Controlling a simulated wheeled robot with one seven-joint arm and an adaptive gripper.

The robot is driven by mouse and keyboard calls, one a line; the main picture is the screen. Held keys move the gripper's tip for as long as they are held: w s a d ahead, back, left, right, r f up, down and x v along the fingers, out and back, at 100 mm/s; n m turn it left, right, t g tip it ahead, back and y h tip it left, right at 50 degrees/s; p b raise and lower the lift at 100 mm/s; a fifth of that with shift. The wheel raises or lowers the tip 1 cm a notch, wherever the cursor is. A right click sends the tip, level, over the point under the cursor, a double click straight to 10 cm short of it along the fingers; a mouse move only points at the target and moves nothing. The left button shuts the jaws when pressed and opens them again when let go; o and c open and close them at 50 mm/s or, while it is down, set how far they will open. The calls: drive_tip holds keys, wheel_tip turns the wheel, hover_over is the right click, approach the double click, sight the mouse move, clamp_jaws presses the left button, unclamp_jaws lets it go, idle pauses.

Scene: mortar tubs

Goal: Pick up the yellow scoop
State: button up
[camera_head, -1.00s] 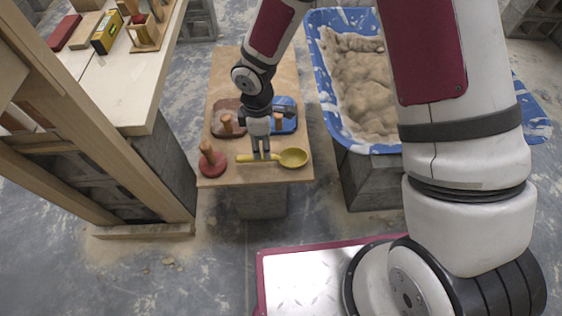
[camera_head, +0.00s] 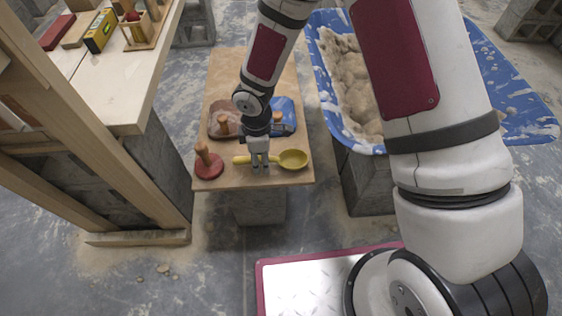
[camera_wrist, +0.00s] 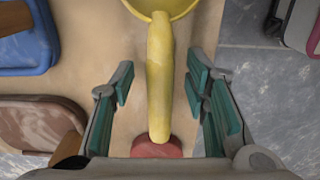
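The yellow scoop (camera_head: 293,159) lies on the wooden board near its front edge, bowl to the right and handle to the left. My gripper (camera_head: 260,168) is down at the scoop's handle. In the wrist view the yellow handle (camera_wrist: 160,85) runs between the two teal-padded fingers of my gripper (camera_wrist: 161,95), with a gap on each side. The fingers are open, and the bowl shows at the top edge of that view.
A red round float (camera_head: 209,167) with a wooden knob stands left of the scoop. A brown float (camera_head: 222,115) and a blue float (camera_head: 284,115) lie behind. A blue tub (camera_head: 319,70) of mortar is to the right, and a wooden workbench (camera_head: 125,100) is to the left.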

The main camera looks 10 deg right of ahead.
clamp_jaws()
drive_tip(key=shift+r, duration=0.15)
